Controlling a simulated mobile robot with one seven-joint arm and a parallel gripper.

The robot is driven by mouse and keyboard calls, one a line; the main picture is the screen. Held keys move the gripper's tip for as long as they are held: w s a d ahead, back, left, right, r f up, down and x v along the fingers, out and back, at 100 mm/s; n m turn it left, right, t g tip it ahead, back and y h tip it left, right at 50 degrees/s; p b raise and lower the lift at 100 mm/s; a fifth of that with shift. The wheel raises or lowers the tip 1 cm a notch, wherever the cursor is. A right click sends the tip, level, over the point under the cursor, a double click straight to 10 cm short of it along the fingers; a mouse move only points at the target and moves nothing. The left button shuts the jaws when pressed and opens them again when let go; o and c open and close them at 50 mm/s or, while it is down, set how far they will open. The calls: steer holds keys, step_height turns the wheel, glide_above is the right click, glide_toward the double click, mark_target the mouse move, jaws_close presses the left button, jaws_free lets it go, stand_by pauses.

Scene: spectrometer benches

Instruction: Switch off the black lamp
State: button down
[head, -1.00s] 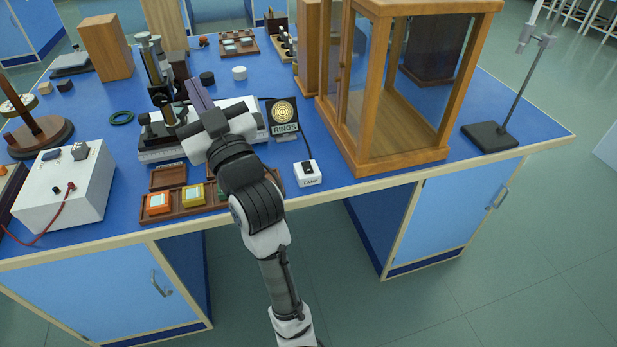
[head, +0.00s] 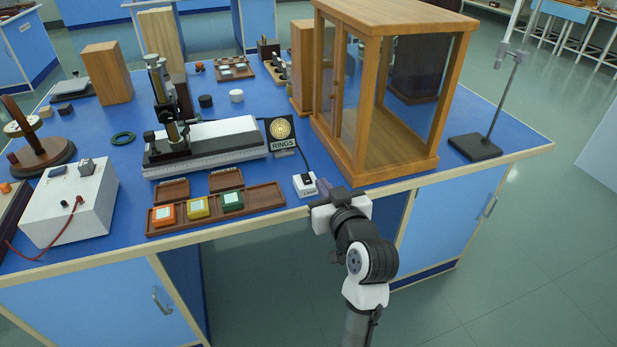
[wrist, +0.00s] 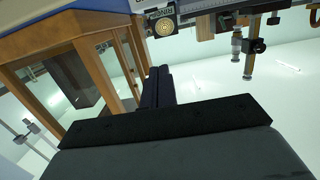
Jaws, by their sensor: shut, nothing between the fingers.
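A small white switch box (head: 305,185) marked LAMP, with a dark switch on top, sits near the front edge of the blue bench in the head view. A dark cable runs back from it past the RINGS sign. I cannot read which way the switch is set. A dark upright housing (head: 183,95) stands behind the microscope, partly hidden; I cannot tell whether it is the black lamp. My gripper (head: 323,187) is just right of the switch box, close to it, shut and empty. In the wrist view its dark fingers (wrist: 157,86) are together.
A wood-framed glass case (head: 395,170) stands right behind my gripper. The RINGS sign (head: 282,134) is behind the switch box. A brown tray (head: 270,195) with coloured blocks lies to the left, before the microscope (head: 170,105). The bench's front edge is close.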

steer(key=shift+w, duration=0.1)
steer(key=p, duration=0.3)
glide_above(308, 183)
steer(key=s, duration=0.1)
steer(key=shift+s+d+f, duration=0.1)
steer(key=shift+d+f, duration=0.15)
steer(key=shift+f, duration=0.15)
steer(key=f, duration=0.1)
steer(key=w+f, duration=0.1)
steer(key=f, duration=0.1)
steer(key=shift+a+f, duration=0.15)
steer(key=shift+w+f, duration=0.1)
steer(key=shift+f, duration=0.45)
steer(key=shift+r+p, duration=0.1)
steer(key=shift+p, duration=0.25)
steer(key=shift+w+a+g+p, duration=0.1)
steer(key=shift+g+p, duration=0.2)
steer(key=shift+p, duration=0.3)
steer(key=shift+f+b, duration=0.25)
steer(key=shift+b, duration=0.05)
steer(key=r+p, duration=0.2)
steer(key=r, duration=0.1)
steer(key=r+p, duration=0.1)
steer(key=shift+w+a+r+p, duration=0.1)
steer(key=shift+w+r+p, duration=0.15)
steer(key=shift+r+p, duration=0.15)
steer(key=r+b+v, duration=0.1)
steer(key=b+v, duration=0.2)
steer(key=v, duration=0.7)
